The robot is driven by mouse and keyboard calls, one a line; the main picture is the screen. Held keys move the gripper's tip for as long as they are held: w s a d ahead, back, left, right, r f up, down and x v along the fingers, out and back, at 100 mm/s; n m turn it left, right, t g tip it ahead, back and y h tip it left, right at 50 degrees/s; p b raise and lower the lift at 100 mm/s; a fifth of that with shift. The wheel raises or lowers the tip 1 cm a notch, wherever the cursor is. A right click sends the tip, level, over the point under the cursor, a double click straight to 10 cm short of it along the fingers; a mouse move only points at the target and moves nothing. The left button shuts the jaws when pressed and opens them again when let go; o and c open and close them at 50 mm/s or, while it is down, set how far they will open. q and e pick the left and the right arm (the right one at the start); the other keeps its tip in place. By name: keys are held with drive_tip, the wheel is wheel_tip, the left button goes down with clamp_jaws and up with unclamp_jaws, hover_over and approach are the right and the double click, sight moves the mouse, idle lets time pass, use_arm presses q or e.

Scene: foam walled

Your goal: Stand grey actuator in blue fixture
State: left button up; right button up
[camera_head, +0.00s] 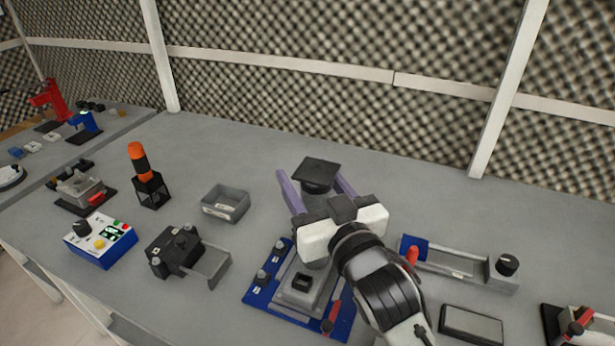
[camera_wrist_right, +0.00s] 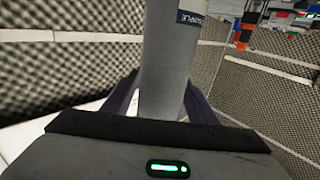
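The grey actuator (camera_head: 319,201) is a grey cylinder with a black square plate on its top end, behind my right wrist in the head view. My right gripper (camera_head: 318,190) has its two purple fingers along both sides of the cylinder and looks shut on it. In the right wrist view the actuator (camera_wrist_right: 168,60) runs between the fingers (camera_wrist_right: 162,95) and carries a label. Its lower end is hidden in the head view. The blue fixture (camera_head: 262,296) lies nearer, with a grey block and a dark square socket, partly covered by my right arm. My left gripper is not in view.
A grey open bin (camera_head: 226,203), an orange-handled tool in a black stand (camera_head: 149,188), a black device (camera_head: 174,251) and a blue control box (camera_head: 100,241) stand left. A grey rail with a black knob (camera_head: 462,263) and a dark tray (camera_head: 470,325) lie right. Foam walls close the back.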

drive_tip(key=shift+o, duration=0.4)
drive_tip(key=shift+f, duration=0.25)
drive_tip(key=b+v, duration=0.1)
drive_tip(key=v, duration=0.9)
drive_tip(key=shift+s+d+r, duration=0.1)
drive_tip(key=shift+s, duration=0.05)
